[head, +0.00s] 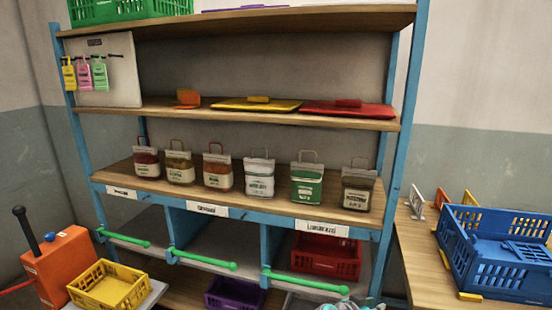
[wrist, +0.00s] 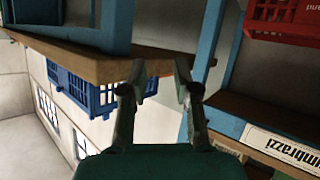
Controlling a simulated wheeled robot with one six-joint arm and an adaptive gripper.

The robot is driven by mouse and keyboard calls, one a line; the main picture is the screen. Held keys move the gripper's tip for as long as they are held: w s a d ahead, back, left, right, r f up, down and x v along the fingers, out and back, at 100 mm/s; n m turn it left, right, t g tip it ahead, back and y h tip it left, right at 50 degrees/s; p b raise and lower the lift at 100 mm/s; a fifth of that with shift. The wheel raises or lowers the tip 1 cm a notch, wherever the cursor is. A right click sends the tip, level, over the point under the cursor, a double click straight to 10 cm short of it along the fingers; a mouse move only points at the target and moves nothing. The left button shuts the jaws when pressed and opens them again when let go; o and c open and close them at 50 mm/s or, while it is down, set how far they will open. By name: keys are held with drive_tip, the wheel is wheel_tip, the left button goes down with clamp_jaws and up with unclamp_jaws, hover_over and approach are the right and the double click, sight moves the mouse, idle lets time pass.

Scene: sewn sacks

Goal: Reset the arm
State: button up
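My gripper (wrist: 160,76) shows in the wrist view with its two dark fingers apart. The gap between the fingertips is empty, and no sack is near them. The fingers point toward a wooden board edge and a blue shelf post (wrist: 205,55) in the background. The wrist picture is turned, with a label upside down at the lower right. In the head view the gripper cannot be made out clearly.
A blue shelf rack holds several sewn sacks (head: 260,178) on its middle board. A red crate (head: 326,256) sits in a lower bay. A blue crate (head: 490,270) stands on the right table, a yellow crate (head: 108,288) at lower left.

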drive_tip(key=s+a+f+n+t+y, duration=0.35)
drive_tip(key=s+f+n+y, duration=0.25)
drive_tip(key=s+f, duration=1.3)
drive_tip(key=s+a+r+n+t+y, duration=0.1)
drive_tip(key=s+a+r+y, duration=0.1)
drive_tip(key=s, duration=0.8)
drive_tip(key=s+a+r+n+y, duration=0.2)
drive_tip(key=s, duration=0.7)
drive_tip(key=s+a+r+t+y, duration=0.1)
drive_tip(key=s+a+r+t, duration=0.1)
drive_tip(key=s+r, duration=1.6)
drive_tip(key=shift+s+a+r+t, duration=0.25)
drive_tip(key=shift+s+r+t, duration=0.15)
drive_tip(key=shift+r+t, duration=0.2)
